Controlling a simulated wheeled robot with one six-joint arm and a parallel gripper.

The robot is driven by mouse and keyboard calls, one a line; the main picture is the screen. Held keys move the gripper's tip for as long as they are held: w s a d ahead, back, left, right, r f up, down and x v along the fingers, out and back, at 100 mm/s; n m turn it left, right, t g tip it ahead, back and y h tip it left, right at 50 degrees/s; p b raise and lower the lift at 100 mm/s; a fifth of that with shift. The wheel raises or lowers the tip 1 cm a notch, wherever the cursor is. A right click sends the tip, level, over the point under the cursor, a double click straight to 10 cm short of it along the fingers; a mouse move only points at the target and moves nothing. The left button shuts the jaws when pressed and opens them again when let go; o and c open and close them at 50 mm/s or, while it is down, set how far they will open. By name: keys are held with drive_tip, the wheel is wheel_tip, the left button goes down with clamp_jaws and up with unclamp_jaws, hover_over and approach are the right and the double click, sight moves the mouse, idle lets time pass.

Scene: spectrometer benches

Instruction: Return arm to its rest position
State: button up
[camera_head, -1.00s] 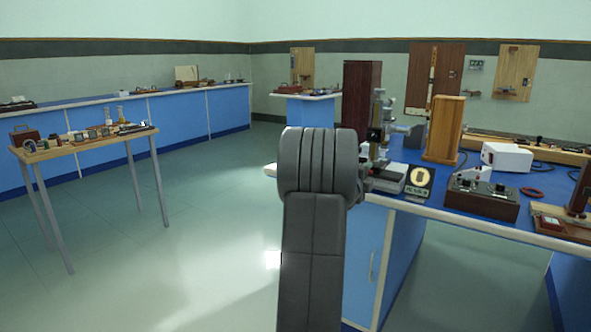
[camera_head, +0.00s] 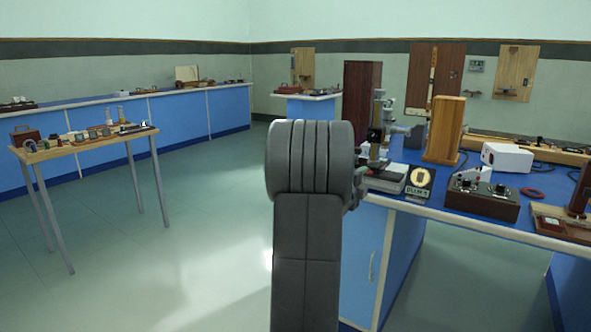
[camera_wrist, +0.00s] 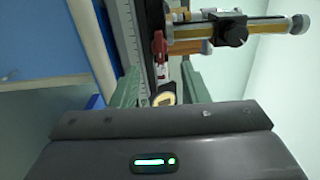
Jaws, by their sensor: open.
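My gripper (camera_wrist: 161,82) shows in the wrist view with its two green fingers apart and nothing held between them. Beyond the fingers are a bench edge and a brass-and-black instrument (camera_wrist: 232,30). In the head view my dark grey arm stands upright in the middle of the picture, in front of the blue bench (camera_head: 362,250) on the right. It hides the gripper's fingers there. A small part of my wrist shows at the arm's right side, close to the bench's near left corner.
A small wooden table (camera_head: 85,145) stands left. The floor (camera_head: 180,240) between is clear.

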sight(368, 173)
drive_tip(key=v, duration=0.8)
drive_tip(key=x, duration=1.3)
drive_tip(key=shift+w+d, duration=0.2)
drive_tip(key=shift+w+r+n+p, duration=0.1)
drive_tip(key=shift+r+n+p, duration=0.15)
drive_tip(key=shift+n+p, duration=0.35)
drive_tip(key=shift+r+n+p, duration=0.2)
drive_tip(key=shift+n+p, duration=0.7)
drive_tip(key=n+p, duration=1.1)
drive_tip(key=shift+w+a+r, duration=0.15)
drive_tip(key=shift+a+r, duration=0.15)
drive_tip(key=n+p, duration=0.4)
drive_tip(key=shift+a+f, duration=0.1)
drive_tip(key=shift+a, duration=0.05)
drive_tip(key=shift+p, duration=0.3)
